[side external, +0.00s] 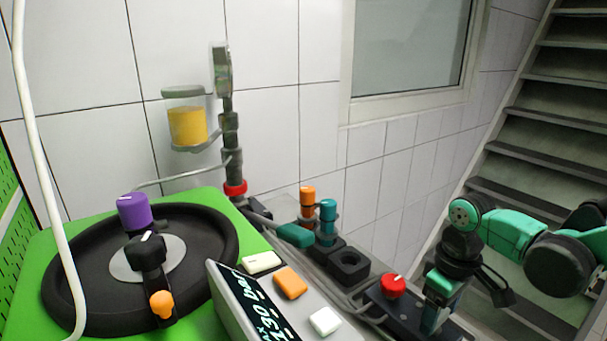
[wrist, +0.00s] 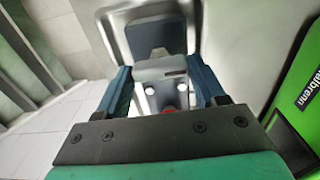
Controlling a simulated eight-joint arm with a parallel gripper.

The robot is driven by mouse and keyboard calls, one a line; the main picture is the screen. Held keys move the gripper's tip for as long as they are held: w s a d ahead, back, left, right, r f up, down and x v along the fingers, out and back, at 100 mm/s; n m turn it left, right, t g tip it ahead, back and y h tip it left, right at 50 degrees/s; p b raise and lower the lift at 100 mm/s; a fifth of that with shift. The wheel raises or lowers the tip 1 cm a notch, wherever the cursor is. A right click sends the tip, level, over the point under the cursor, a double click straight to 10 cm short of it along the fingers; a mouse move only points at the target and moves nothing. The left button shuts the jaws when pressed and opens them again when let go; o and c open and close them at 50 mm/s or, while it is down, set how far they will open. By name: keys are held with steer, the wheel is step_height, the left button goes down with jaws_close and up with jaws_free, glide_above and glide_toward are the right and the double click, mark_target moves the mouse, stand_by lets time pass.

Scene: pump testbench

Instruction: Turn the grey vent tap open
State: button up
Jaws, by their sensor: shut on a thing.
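In the wrist view the two dark blue fingers of my gripper (wrist: 160,68) stand either side of a light grey piece, which I take to be the grey vent tap (wrist: 160,69). The fingers are shut on it. A dark rounded pad (wrist: 153,38) shows just beyond it. In the side view my gripper (side external: 431,320) points down at the right end of the dark bench strip, right of the red knob (side external: 393,286). The tap is hidden there behind my gripper, so its turn angle cannot be told.
An orange tap (side external: 307,201) and a teal tap (side external: 328,212) stand further back. A black square socket (side external: 348,261) lies between them and the red knob. A display box (side external: 255,305) with buttons stands in front. Stairs (side external: 540,120) rise behind my arm.

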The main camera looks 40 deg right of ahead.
steer(key=o, duration=1.3)
steer(key=shift+r, duration=2.8)
steer(key=w+a+r+t, duration=0.1)
steer(key=w+t, duration=0.1)
steer(key=w+a+r+t, duration=0.1)
steer(key=w+t, duration=0.1)
steer(key=w+a+r+t, duration=0.1)
steer(key=w+t, duration=0.2)
